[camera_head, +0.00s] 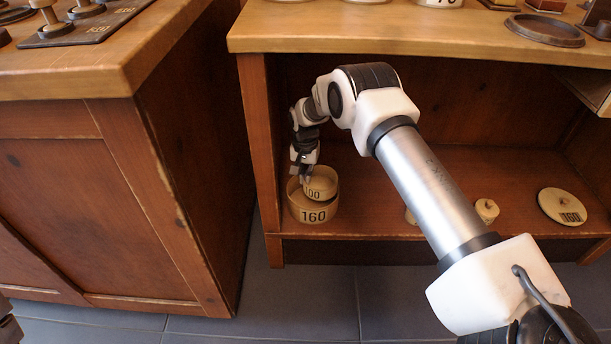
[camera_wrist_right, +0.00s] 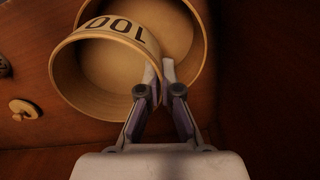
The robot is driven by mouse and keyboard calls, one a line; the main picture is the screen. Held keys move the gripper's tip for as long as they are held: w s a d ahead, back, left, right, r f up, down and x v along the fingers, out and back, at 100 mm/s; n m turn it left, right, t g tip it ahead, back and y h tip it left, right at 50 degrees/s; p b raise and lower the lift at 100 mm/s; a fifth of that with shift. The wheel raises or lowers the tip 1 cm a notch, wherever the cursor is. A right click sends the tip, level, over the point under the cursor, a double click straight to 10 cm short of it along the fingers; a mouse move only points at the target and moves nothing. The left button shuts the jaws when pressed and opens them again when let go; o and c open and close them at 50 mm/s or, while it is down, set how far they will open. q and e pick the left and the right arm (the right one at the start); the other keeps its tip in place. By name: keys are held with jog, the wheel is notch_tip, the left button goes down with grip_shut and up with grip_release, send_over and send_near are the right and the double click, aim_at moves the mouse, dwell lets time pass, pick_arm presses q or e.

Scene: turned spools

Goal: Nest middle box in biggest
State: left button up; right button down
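The biggest box (camera_head: 314,215), round, pale wood and marked 160, stands open at the left end of the lower shelf. It also shows in the right wrist view (camera_wrist_right: 197,62). The middle box (camera_head: 323,187), marked 100, is tilted at the biggest box's mouth and overlaps its opening; I cannot tell how deep it sits. In the right wrist view the middle box (camera_wrist_right: 95,84) shows its open inside, off to one side of the biggest box. My right gripper (camera_head: 306,178) is shut on the middle box's wall, with its fingertips (camera_wrist_right: 160,76) at the rim. My left gripper is out of view.
The cabinet's left side wall (camera_head: 259,140) is close to the boxes. The worktop (camera_head: 370,32) overhangs the shelf.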

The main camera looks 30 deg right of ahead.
jog(key=shift+w+f, duration=0.1)
dwell(0.6)
jog(key=shift+w+a+b, duration=0.7)
jog(key=shift+w+b, duration=0.1)
jog(key=shift+f, duration=0.4)
jog(key=shift+f, duration=0.45)
dwell(0.9)
jog(key=c, duration=0.8)
grip_release()
jog(key=shift+c, duration=0.2)
